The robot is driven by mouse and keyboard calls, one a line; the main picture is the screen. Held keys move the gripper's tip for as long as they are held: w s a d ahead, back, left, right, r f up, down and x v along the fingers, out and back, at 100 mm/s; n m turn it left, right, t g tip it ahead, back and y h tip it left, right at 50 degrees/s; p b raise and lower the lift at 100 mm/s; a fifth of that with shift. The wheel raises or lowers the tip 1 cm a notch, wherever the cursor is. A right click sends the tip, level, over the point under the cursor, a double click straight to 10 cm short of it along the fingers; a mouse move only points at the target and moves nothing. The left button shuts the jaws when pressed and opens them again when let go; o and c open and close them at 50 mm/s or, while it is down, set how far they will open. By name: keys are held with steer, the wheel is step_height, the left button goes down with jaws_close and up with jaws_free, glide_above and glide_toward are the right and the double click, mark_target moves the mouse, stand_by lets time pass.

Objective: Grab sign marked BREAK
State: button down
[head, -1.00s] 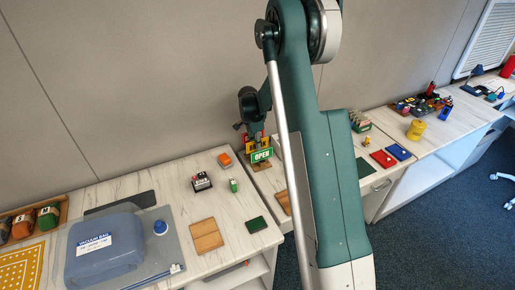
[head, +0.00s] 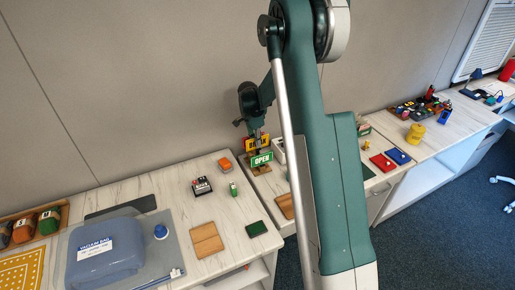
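A yellow sign (head: 257,144) with dark marks I cannot read stands at the back of the counter near the wall. A green sign reading OPEN (head: 262,159) is just below and in front of it, above a small brown wooden base (head: 261,170). I cannot tell which sign reads BREAK. My gripper (head: 251,128) is dark and points down just above the yellow sign, overlapping its top in the picture. Its fingertips are too small and hidden to tell whether they touch the sign or are open.
A small black-and-white box (head: 202,187), an orange block (head: 225,164) and a green bottle (head: 233,189) stand left of the signs. My arm hides the counter to the right of the signs.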

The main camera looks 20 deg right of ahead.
steer(key=shift+r, duration=2.95)
